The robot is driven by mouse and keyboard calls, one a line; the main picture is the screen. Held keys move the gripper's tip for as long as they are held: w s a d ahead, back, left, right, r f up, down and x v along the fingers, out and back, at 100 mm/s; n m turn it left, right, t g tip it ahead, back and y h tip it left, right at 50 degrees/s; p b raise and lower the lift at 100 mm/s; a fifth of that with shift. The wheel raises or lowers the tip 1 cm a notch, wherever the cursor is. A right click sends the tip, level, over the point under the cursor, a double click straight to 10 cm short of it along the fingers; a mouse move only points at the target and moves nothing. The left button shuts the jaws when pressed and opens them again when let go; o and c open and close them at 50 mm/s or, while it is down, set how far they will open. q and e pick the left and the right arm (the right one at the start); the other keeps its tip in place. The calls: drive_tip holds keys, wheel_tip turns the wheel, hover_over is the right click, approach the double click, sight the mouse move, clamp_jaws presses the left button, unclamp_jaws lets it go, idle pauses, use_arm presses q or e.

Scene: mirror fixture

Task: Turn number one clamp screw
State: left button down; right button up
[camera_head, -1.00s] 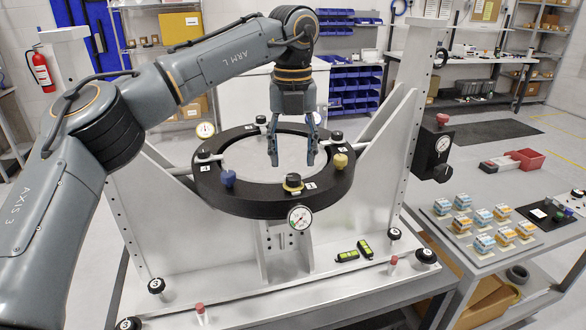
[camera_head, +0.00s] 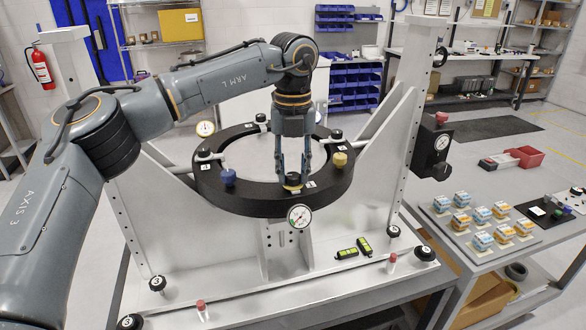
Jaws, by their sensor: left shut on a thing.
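The black ring fixture (camera_head: 240,202) stands in the centre of the head view, around a pale round mirror (camera_head: 250,160). A dark clamp screw knob with a yellow band (camera_head: 293,182) sits on the ring's front edge. A small white label (camera_head: 311,184) is beside it, too small to read surely. My left gripper (camera_head: 293,174) points straight down, with its two fingers on either side of this knob, shut on it. The fingers hide part of the knob. A blue knob (camera_head: 228,177) and a yellow knob (camera_head: 340,160) are also on the ring. My right gripper is out of view.
A dial gauge (camera_head: 300,215) hangs just below the held knob; another (camera_head: 205,129) is at the ring's back left. Two green levels (camera_head: 346,253) lie on the base plate. White uprights flank the ring. A side table at right holds several small boxes (camera_head: 482,240).

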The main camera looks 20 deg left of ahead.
sight(293, 174)
use_arm(q)
drive_tip(key=shift+m, duration=0.3)
drive_tip(key=m+p, duration=0.1)
drive_tip(key=m, duration=0.4)
drive_tip(key=m+p, duration=0.1)
drive_tip(key=m, duration=0.4)
idle(0.5)
drive_tip(key=c, duration=1)
unclamp_jaws()
wheel_tip(293, 174, up, 12)
